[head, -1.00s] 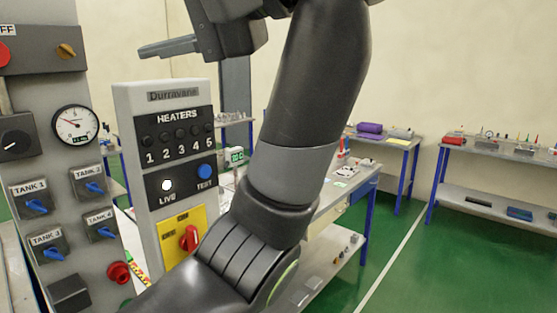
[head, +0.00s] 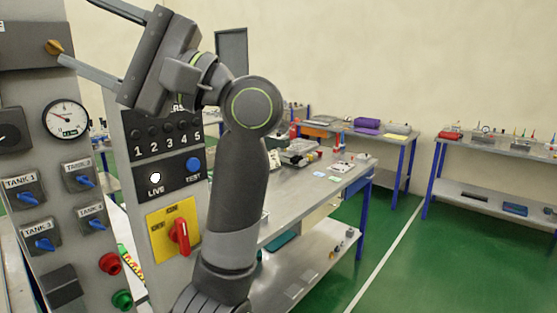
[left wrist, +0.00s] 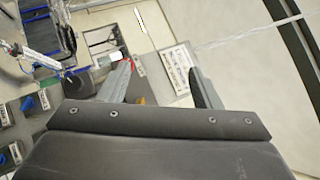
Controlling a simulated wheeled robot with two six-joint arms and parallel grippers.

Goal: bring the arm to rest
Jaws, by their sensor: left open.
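My left gripper (head: 78,32) is open and empty at the top left of the head view. Its two fingers point left, one above the other, well apart. The lower fingertip appears close to an orange knob (head: 54,46) on the grey control panel; I cannot tell whether they touch. My left forearm rises from the bottom centre, bends at the elbow and covers part of the heater panel (head: 136,210). In the left wrist view the two fingers (left wrist: 160,72) are apart with nothing between them. My right gripper is not in view.
The panel carries a gauge (head: 66,119), blue tank valves (head: 86,181), a red button (head: 110,263) and a red rotary switch (head: 179,236). A workbench (head: 300,200) with small items stands behind my arm. Green floor (head: 450,265) is clear at the right.

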